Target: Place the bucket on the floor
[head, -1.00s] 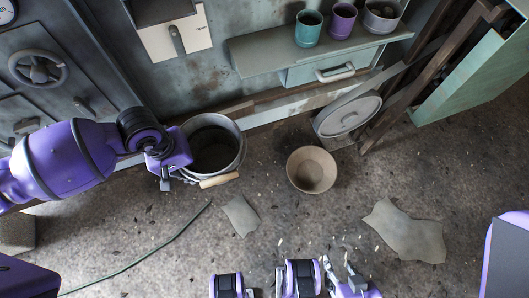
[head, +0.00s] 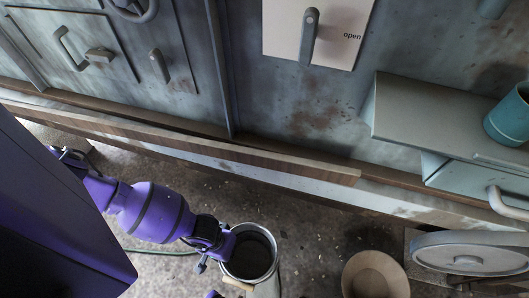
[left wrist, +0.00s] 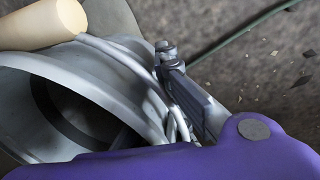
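The grey metal bucket (head: 270,241) is at the lower middle of the head view, mouth up, with a dark inside. Its pale wooden handle grip (head: 237,284) hangs at the near side. My left gripper (head: 217,252) is at the bucket's left rim. In the left wrist view, the bucket (left wrist: 112,68) lies close, and my left gripper's dark finger (left wrist: 190,97) sits against the rim beside the wire handle. The other finger is hidden; the grip looks shut on the rim. Whether the bucket's base touches the floor is hidden. My right gripper is out of view.
A tan bowl (head: 375,276) stands on the floor right of the bucket. A round grey lid-like piece (head: 470,250) is further right. A wooden rail (head: 190,140) runs along the machine's base. A shelf (head: 430,120) with a teal cup (head: 510,118) juts out at right.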

